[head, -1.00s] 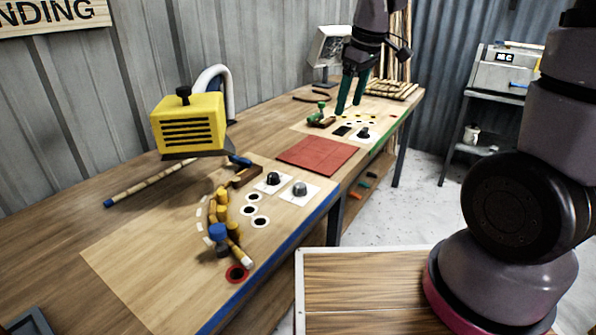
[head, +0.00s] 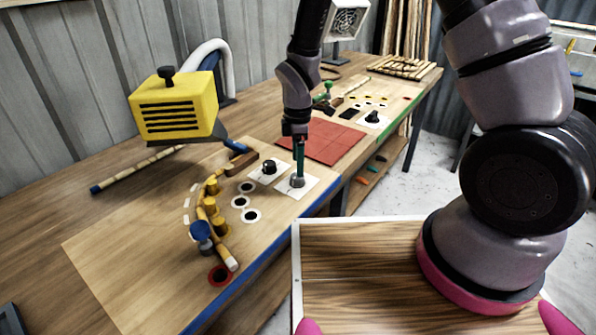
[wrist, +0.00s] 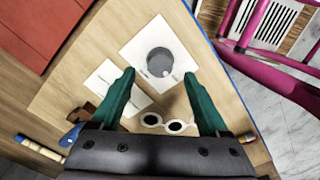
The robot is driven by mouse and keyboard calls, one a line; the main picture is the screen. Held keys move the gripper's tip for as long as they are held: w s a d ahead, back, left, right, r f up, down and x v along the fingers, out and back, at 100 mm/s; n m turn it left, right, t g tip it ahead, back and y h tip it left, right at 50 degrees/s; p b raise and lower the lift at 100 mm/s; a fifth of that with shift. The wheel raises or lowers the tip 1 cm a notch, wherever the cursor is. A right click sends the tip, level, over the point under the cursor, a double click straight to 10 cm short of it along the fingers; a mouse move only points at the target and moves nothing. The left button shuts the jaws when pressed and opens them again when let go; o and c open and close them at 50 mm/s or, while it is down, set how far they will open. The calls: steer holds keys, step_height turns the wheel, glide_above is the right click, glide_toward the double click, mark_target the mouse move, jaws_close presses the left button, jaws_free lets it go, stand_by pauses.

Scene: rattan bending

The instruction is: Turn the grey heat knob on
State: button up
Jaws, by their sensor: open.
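The grey heat knob (head: 298,182) stands on a white square plate (head: 310,190) near the table's blue front edge. In the wrist view, the round grey knob (wrist: 160,61) shows from above, with a small light spot on its lower right rim. My gripper (head: 299,170) points down right over the knob, its green fingers close to the knob's top. In the wrist view, my gripper (wrist: 160,76) is open and empty, one finger to each side of the knob's line. I cannot tell whether the fingers touch it.
A black knob (head: 269,167) on its own white plate is just left. Round white-ringed holes (head: 240,202) and a curved row of yellow pegs (head: 211,205) lie nearer. A yellow heater box (head: 175,108) stands behind left. The red mat (head: 325,140) is clear.

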mark_target(297, 180)
steer(key=shift+f, duration=2.1)
jaws_close()
